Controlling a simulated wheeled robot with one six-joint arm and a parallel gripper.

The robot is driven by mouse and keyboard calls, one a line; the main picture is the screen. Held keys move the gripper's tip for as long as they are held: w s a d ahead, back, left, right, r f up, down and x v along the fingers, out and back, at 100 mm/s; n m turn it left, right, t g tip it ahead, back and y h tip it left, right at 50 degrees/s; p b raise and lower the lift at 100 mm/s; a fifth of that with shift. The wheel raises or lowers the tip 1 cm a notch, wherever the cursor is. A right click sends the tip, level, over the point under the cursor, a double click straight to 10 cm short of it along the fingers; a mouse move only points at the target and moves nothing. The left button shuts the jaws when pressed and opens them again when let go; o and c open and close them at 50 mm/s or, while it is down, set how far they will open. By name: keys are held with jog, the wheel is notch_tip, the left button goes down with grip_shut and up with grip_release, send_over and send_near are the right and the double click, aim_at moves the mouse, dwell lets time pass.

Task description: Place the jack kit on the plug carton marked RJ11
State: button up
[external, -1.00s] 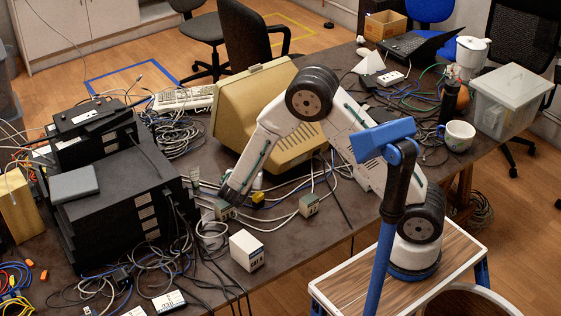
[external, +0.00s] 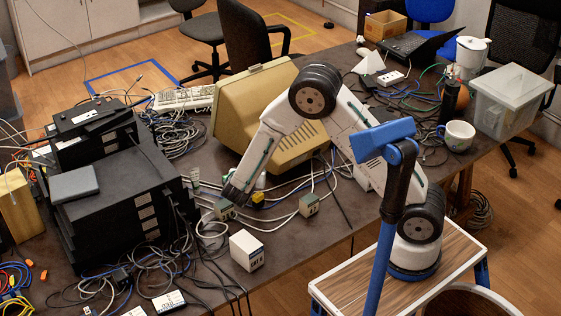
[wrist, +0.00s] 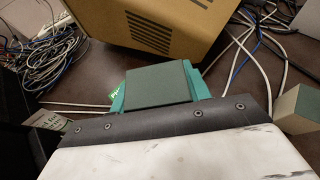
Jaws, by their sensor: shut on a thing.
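My gripper (external: 231,200) points down over the cable-strewn dark table, in front of the beige monitor. It is shut. In the wrist view its dark jaw covers most of what it holds; a bit of green with pale lettering (wrist: 115,98) shows at the left edge, which I take to be the jack kit. Two small grey-green cartons stand nearby: one close below the gripper (external: 225,210), one to its right (external: 309,205), also at the right edge of the wrist view (wrist: 302,108). Their marks are too small to read, so I cannot tell which is RJ11.
The beige monitor (external: 265,115) stands close behind the gripper. Black equipment boxes (external: 112,205) stand to the left. A white carton (external: 246,250) sits near the front edge, and a yellow piece (external: 257,199) lies between the grey-green cartons. Loose cables cover much of the table.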

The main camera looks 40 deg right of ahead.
jog(key=w, duration=0.3)
jog(key=w+a, duration=0.1)
jog(key=w, duration=0.2)
jog(key=w+f, duration=0.1)
jog(key=w, duration=0.2)
jog(key=shift+w+a, duration=0.2)
jog(key=shift+a, duration=0.15)
jog(key=shift+f, duration=1.7)
jog(key=shift+f, duration=0.15)
jog(key=o, duration=1.1)
jog(key=shift+s+a+r, duration=0.2)
jog(key=shift+s+r, duration=0.05)
jog(key=v, duration=1.1)
jog(key=shift+s+a, duration=0.15)
jog(key=shift+s, duration=0.05)
